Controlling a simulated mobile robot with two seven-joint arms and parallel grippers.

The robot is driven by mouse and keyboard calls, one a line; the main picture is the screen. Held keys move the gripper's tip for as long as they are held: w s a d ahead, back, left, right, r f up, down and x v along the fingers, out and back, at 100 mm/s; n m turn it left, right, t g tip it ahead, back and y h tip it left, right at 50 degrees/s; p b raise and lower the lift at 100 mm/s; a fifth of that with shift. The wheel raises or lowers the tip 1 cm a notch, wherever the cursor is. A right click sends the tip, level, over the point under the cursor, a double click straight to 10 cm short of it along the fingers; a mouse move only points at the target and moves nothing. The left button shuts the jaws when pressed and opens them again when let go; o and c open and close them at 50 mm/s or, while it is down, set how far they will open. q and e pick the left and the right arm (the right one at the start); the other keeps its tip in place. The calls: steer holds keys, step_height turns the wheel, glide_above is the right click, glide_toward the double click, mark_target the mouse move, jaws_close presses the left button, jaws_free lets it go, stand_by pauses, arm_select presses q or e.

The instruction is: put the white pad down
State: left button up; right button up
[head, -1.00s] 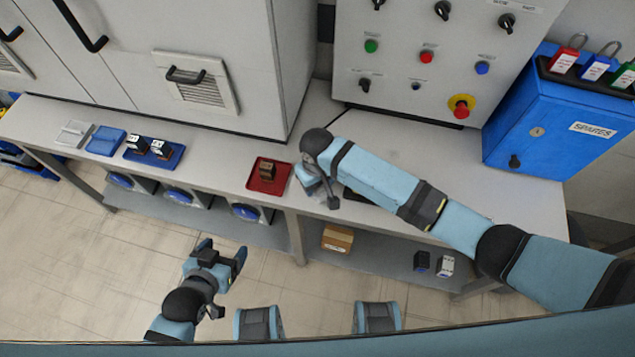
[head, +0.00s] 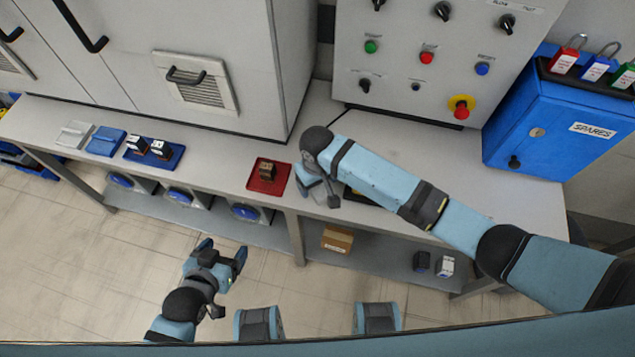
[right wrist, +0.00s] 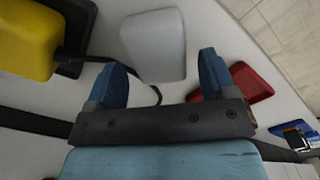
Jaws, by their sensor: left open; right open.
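The white pad (right wrist: 153,45) shows in the right wrist view as a pale rounded square, apparently flat on the grey bench. My right gripper (right wrist: 162,62) is open, its two blue fingers apart with the pad between and just beyond their tips. My left gripper (head: 222,253) is open and empty, in front of the bench over the floor.
A red tray (head: 282,187) with a brown block (head: 267,171) lies left of my right wrist. A yellow thing (right wrist: 27,40) with a black cable lies near the pad. A blue spares box (head: 545,125) stands at right.

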step_height(320, 180, up, 11)
steer(key=shift+f+p, duration=0.15)
steer(key=shift+p, duration=0.25)
steer(key=t+y, duration=0.1)
steer(key=y, duration=0.2)
glide_above(315, 196)
step_height(315, 196, down, 4)
steer(key=shift+f, duration=0.15)
steer(key=s+d+f+t+y, duration=0.1)
steer(key=s+f+m+t, duration=0.1)
steer(key=s, duration=0.1)
steer(key=shift+d+f+t+y, duration=0.3)
steer(key=shift+d+f+y, duration=0.1)
steer(key=s+d+f+m+t+h, duration=0.1)
steer(key=s+d+t, duration=0.6)
steer(key=s+d, duration=0.4)
steer(key=d, duration=0.5)
steer(key=shift+m, duration=0.3)
steer(key=shift+s+h, duration=0.1)
steer(key=shift+h, duration=0.2)
